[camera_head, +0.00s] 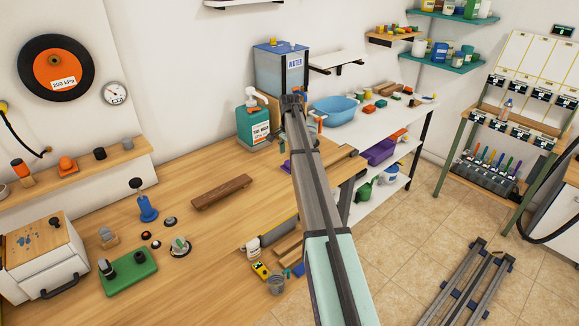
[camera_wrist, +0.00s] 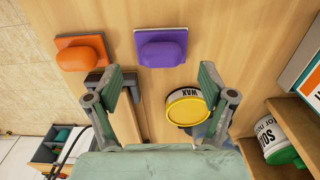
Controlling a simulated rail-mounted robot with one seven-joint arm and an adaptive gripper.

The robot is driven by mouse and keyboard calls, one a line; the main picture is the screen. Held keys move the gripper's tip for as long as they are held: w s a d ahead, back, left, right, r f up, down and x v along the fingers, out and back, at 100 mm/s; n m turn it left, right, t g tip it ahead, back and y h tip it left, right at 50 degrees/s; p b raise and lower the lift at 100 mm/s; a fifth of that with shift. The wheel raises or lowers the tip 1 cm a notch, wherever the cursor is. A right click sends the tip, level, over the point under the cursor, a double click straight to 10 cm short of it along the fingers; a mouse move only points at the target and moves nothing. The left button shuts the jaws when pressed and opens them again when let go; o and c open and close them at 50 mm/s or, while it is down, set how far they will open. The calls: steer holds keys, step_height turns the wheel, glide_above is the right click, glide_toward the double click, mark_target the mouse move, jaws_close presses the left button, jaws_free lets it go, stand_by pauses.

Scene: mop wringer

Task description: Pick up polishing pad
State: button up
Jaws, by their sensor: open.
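Two block-handled pads lie flat on the wooden bench in the wrist view: a purple pad (camera_wrist: 163,48) at the top middle and an orange pad (camera_wrist: 82,52) at the upper left. I cannot tell which is the polishing pad. My gripper (camera_wrist: 163,84) is open and empty. Its fingers point towards the pads, with the purple one beyond the gap and the orange one beyond the left finger. Neither pad is between the fingers. In the head view, my arm hides part of this area; a bit of purple (camera_head: 285,167) shows beside it.
A yellow-lidded wax tin (camera_wrist: 186,106) sits close by the right finger. A wooden shelf box (camera_wrist: 290,125) with a white container (camera_wrist: 270,138) is at the right. A teal soap bottle (camera_head: 254,128) and water tank (camera_head: 281,68) stand on the bench.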

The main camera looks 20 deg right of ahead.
steer(key=shift+w+f+p, duration=0.1)
steer(key=shift+f+p, duration=0.75)
steer(key=shift+f, duration=1.35)
steer(key=c, duration=1.3)
steer(key=shift+o, duration=0.2)
steer(key=shift+r, duration=0.1)
step_height(320, 180, up, 20)
steer(key=b, duration=0.5)
steer(key=o, duration=0.3)
steer(key=c, duration=0.4)
